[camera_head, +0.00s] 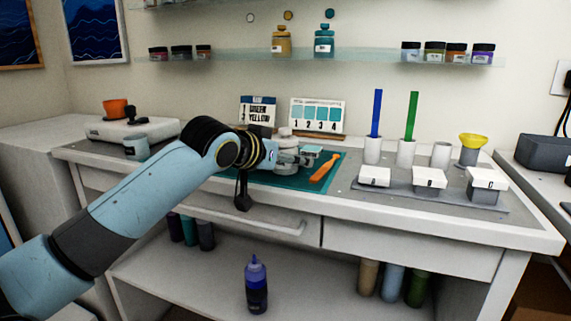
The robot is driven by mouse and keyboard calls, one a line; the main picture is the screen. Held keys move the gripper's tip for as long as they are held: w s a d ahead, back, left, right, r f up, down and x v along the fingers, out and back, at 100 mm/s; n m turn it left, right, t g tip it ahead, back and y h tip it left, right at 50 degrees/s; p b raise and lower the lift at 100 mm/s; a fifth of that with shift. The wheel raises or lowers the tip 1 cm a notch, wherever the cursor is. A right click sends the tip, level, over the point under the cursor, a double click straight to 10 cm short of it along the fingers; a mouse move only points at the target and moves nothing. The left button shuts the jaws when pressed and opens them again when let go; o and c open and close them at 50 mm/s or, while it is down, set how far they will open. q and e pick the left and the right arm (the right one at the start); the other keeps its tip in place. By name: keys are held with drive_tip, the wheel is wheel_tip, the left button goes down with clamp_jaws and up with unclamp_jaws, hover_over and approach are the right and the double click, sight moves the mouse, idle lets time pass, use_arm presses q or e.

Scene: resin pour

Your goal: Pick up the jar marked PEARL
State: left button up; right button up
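My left gripper (294,158) is over the teal mat (260,178) in the middle of the bench, at the end of my blue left arm. Its fingers are small and partly merge with pale items there, so I cannot tell whether they are open or shut on something. A whitish, jar-like shape (285,133) shows just behind the gripper, partly hidden by it. No label reading PEARL can be made out. Small dark-lidded jars stand on the wall shelf at the left (181,52) and right (447,52); their labels are too small to read. My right gripper is out of view.
An orange tool (326,167) lies on the mat's right side. Right of it, a grey tray (432,196) bears white-lidded boxes marked with letters. Behind are white holders with blue (376,112) and green (412,115) sticks and a yellow funnel (473,141). A scale (110,130) stands left.

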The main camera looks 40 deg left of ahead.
use_arm(q)
drive_tip(key=shift+c, duration=0.2)
drive_tip(key=c, duration=1.4)
drive_tip(key=shift+c, duration=0.5)
drive_tip(key=shift+r, duration=0.15)
